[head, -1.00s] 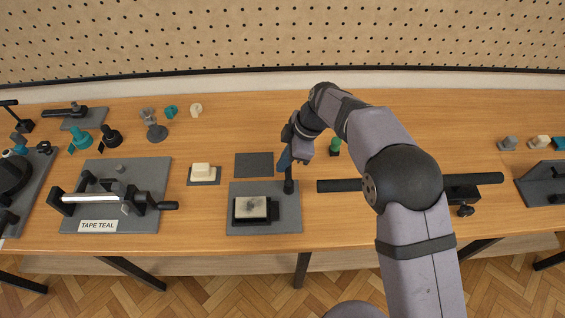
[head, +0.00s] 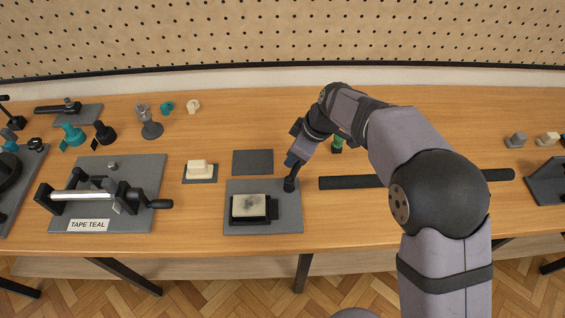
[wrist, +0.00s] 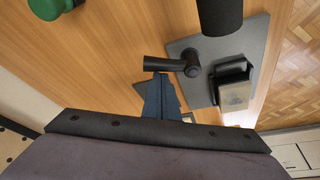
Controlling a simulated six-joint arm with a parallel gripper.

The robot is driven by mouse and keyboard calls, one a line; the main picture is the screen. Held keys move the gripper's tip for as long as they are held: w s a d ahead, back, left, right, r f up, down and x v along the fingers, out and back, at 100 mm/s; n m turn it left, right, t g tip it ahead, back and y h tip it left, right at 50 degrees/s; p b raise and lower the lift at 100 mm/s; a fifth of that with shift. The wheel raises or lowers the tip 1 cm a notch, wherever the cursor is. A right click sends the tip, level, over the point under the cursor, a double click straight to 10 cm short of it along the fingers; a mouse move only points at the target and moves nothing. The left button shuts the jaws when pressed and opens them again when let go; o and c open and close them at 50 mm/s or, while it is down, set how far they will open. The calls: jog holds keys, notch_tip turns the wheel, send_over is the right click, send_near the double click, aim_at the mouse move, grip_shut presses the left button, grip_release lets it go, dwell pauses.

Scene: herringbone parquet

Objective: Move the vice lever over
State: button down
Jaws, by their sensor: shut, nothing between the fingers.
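The vice (head: 238,209) has a grey base plate (head: 270,224) and a pale block (head: 249,205) in its black jaws. Its short black lever (head: 290,184) stands at the plate's right rear. In the wrist view the lever (wrist: 168,64) reaches left from its round pivot, past the plate edge; the pale block (wrist: 236,95) shows beyond. My gripper (head: 292,162) is at the lever in the head view. In the wrist view its blue fingers (wrist: 160,78) are together, with the tips right beside the lever; whether they touch is unclear.
A long black bar (head: 340,182) lies right of the vice, under my arm. A green-topped piece (head: 337,143) stands behind. A grey pad (head: 253,162) and a cream block (head: 199,167) are at left, beyond them the TAPE TEAL fixture (head: 150,215).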

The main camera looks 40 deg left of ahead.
jog(key=m, duration=0.1)
jog(key=d+m+t, duration=0.1)
jog(key=m, duration=0.1)
jog(key=d+m+b, duration=0.1)
jog(key=shift+w+m+t, duration=0.3)
jog(key=m, duration=0.1)
jog(key=d+m+t, duration=0.1)
jog(key=m, duration=0.2)
jog(key=shift+d, duration=0.35)
jog(key=shift+s+d+f+m, duration=0.15)
jog(key=shift+d+m, duration=0.15)
jog(key=shift+d, duration=0.2)
jog(key=shift+s+d+f+h, duration=0.1)
jog(key=shift+s+d+h, duration=0.05)
jog(key=shift+d+h, duration=0.15)
jog(key=shift+a, duration=0.15)
